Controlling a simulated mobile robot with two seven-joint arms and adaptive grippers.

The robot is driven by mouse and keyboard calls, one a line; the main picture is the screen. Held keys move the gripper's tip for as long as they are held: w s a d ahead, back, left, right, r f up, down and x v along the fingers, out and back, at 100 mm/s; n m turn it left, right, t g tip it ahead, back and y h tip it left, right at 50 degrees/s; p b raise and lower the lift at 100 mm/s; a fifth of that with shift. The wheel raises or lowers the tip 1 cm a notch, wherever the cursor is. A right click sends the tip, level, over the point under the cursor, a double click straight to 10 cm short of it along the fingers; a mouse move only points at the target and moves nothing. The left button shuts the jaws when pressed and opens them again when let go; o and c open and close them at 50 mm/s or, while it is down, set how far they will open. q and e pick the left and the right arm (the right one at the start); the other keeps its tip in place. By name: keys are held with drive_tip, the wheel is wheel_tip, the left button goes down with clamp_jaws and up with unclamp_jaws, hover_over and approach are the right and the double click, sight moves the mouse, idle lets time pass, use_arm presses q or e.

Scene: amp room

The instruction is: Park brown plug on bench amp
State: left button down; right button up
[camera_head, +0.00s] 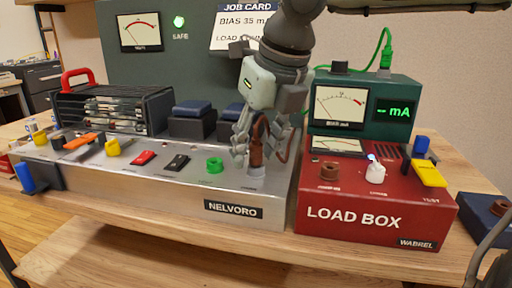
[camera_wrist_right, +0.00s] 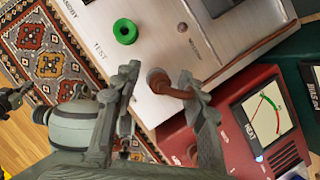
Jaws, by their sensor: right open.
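The brown plug (camera_head: 259,140) stands upright at the right end of the silver NELVORO amp (camera_head: 150,185), above a pale round seat. In the wrist view the plug (camera_wrist_right: 157,78) shows end-on, with its brown cable running off to the right. My right gripper (camera_head: 256,152) points down over it, with one finger on either side. The fingers (camera_wrist_right: 163,85) are open in the wrist view, with gaps beside the plug. The fingers partly hide the plug in the head view.
A red load box (camera_head: 375,228) with a brown socket (camera_head: 330,172), white knob (camera_head: 375,173) and yellow lever (camera_head: 429,173) stands close to the right. A green ring (camera_head: 215,165) and switches lie left of the gripper. A green meter box (camera_head: 365,103) is behind.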

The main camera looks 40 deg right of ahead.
drive_tip(key=v, duration=1.2)
